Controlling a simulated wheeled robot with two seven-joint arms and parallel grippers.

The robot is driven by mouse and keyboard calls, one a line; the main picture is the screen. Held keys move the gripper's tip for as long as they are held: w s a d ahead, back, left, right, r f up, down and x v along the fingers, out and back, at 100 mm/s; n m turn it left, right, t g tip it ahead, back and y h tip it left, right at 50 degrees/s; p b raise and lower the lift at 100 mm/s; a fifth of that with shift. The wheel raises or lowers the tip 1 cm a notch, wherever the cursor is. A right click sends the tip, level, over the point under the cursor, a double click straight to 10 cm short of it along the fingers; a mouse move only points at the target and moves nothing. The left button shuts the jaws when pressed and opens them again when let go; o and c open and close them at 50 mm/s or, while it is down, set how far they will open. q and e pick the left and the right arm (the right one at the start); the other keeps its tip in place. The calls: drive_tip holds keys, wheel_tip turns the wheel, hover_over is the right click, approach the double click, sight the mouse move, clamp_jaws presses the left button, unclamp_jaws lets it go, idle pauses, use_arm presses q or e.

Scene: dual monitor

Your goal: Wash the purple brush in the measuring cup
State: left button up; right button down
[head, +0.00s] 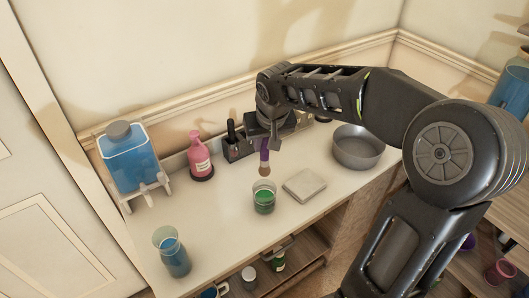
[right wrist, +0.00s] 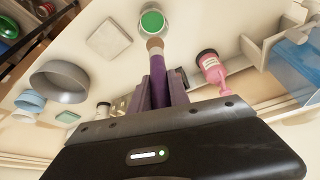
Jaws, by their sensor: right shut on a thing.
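The purple brush (head: 264,157) is held bristles down in my right gripper (head: 264,140). Its tan bristle tip is above the measuring cup (head: 264,197), which is clear glass with green liquid and stands on the white counter. In the right wrist view the purple brush (right wrist: 158,75) points at the cup (right wrist: 151,21), with the fingers of my right gripper (right wrist: 160,92) shut around its handle. The bristles look just over the cup's rim; I cannot tell whether they reach inside it. My left gripper is not in view.
A flat pale square (head: 304,185) lies right of the cup, with a grey round pan (head: 358,147) beyond it. A pink bottle (head: 200,157), a blue tank (head: 127,158) on a stand and a blue-filled glass beaker (head: 172,252) stand to the left. Counter (head: 222,222) between them is clear.

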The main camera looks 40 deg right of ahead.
sight(264, 173)
drive_tip(key=shift+f, duration=0.2)
drive_tip(key=shift+f+b, duration=1.7)
drive_tip(key=shift+f, duration=0.75)
wheel_tip(264, 173, down, 7)
drive_tip(key=b, duration=0.6)
drive_tip(key=shift+r, duration=0.2)
drive_tip(key=shift+w, duration=0.15)
drive_tip(key=shift+w, duration=0.3)
drive_tip(key=shift+s, duration=0.1)
